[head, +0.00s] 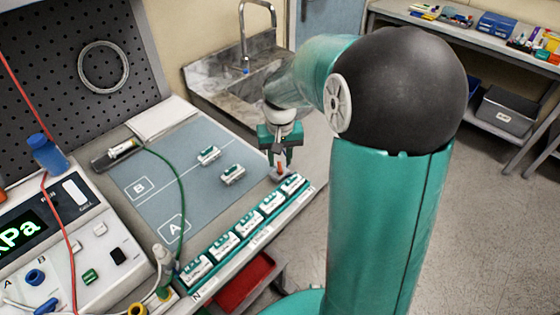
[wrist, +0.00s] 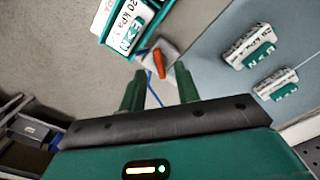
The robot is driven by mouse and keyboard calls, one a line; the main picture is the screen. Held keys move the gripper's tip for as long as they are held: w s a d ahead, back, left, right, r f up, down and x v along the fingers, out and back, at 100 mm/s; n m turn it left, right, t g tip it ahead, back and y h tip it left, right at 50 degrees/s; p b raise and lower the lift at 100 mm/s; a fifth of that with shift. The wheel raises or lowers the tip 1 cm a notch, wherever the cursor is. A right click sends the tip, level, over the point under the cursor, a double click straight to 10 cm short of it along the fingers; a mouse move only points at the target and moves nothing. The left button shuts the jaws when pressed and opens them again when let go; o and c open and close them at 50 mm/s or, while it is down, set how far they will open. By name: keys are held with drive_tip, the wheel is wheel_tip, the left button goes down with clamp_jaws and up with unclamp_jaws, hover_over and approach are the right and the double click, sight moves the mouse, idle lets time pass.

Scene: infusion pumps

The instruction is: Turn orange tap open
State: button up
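The orange tap (head: 281,168) is a small orange handle on a pale square base at the right end of the row of labelled blocks. In the wrist view the orange tap (wrist: 158,63) lies just beyond the fingertips, its handle slightly tilted. A thin blue line runs from its base. My gripper (head: 281,160) points down over the tap in the head view. In the wrist view my gripper (wrist: 158,82) has its two green fingers apart, with nothing between them; whether the tips touch the tap I cannot tell.
A rack of labelled blocks (head: 246,230) runs along the bench's front edge, beside the tap. Two loose blocks (head: 208,155) (head: 232,175) lie on the blue-grey mat (head: 165,205). A pressure display unit (head: 60,240) stands at left. A sink (head: 235,80) is behind.

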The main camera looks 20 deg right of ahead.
sight(279, 168)
wheel_tip(279, 168, up, 12)
idle(0.3)
drive_tip(key=shift+f, duration=0.1)
drive_tip(key=s+a+r+n+t, duration=0.1)
drive_tip(key=s+a, duration=0.3)
drive_tip(key=s, duration=0.5)
drive_tip(key=s+a+r+n+t, duration=0.2)
drive_tip(key=s+a+t, duration=0.2)
drive_tip(key=s, duration=0.5)
drive_tip(key=shift+s+a+t, duration=0.2)
drive_tip(key=shift+a+t, duration=0.1)
drive_tip(key=shift+a, duration=0.4)
drive_tip(key=shift+a+n, duration=0.15)
drive_tip(key=shift+n, duration=0.15)
